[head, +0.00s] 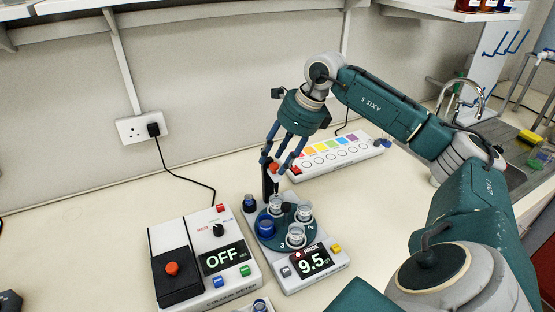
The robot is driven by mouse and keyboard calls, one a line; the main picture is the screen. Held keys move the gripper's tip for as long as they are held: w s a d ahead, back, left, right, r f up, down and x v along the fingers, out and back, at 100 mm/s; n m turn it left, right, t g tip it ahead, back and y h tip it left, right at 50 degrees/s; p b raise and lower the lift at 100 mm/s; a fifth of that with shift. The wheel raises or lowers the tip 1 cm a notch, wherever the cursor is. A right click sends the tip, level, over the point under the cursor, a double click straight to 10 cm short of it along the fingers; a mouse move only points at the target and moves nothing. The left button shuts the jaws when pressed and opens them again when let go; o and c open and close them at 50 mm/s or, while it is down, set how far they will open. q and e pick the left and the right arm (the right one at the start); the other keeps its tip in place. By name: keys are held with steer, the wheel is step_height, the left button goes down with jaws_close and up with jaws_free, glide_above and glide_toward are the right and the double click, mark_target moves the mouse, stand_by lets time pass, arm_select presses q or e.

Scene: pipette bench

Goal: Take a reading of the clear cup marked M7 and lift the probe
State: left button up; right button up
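The pH meter (316,275) stands at the centre, its display reading 9.5 with "RINSE" above. Its round green turntable (285,222) carries several cups. Clear cups show at the back (276,203), right (305,211) and front (296,236); a blue one (266,228) is at the left. I cannot read M7 on any cup. The black probe holder (268,186), with a red part (274,168) on top, rises behind the turntable. My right gripper (277,163) points down, its blue fingers around or just beside that red part. Contact cannot be told. My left gripper is out of view.
A colour meter (206,262) reading OFF stands at the left, with a black cord to the wall socket (140,127). A white strip with coloured patches (335,156) lies behind on the right. A sink (490,140) is at far right. The bench at left is mostly clear.

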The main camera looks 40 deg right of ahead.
steer(key=v, duration=1.2)
stand_by(0.5)
